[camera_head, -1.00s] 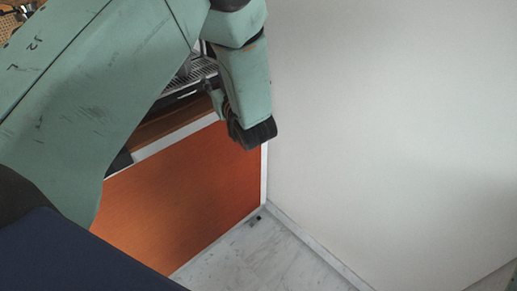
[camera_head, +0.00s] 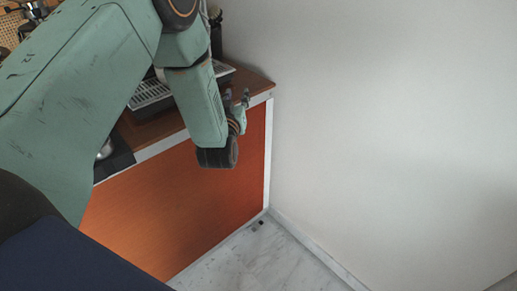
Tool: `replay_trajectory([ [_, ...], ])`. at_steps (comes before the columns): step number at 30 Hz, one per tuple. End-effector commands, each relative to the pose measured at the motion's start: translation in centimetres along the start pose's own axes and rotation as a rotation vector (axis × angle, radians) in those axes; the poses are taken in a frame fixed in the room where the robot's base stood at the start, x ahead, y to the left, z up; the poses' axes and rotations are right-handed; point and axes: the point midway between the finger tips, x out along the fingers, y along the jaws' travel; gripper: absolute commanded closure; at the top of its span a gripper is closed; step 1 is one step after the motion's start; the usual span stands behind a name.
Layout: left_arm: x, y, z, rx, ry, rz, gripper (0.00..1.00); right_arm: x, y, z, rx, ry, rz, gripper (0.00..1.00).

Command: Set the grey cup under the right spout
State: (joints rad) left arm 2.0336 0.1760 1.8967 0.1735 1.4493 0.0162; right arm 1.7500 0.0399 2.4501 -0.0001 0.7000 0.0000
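My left arm comes in from the left, bends down in front of the counter and turns back up at the wrist. My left gripper (camera_head: 237,98) is small and partly hidden by my forearm; its two dark tips look apart, with no object visible between them, at the right end of the counter. A slotted metal drip tray (camera_head: 150,94) shows on the counter, partly behind my arm. The grey cup and the right spout do not show. My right gripper is not in view.
The wooden counter top (camera_head: 258,82) has a white edge and an orange front panel (camera_head: 190,215). A plain white wall (camera_head: 390,120) closes off the right side. A dark-framed fitting with a round metal part (camera_head: 104,150) sits at the counter's front left. Pale marble floor lies below.

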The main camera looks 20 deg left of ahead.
Motion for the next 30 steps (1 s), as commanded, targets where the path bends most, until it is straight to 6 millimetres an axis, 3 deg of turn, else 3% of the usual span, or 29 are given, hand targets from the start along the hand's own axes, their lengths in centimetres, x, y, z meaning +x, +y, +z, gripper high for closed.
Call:
replay_trajectory([
  [14,-2.2,2.2,3.4,-0.017,-0.035,0.284,0.67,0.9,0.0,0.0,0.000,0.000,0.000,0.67],
  [30,-7.3,4.8,6.2,-0.037,-0.081,0.614,0.67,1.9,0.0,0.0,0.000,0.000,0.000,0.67],
])
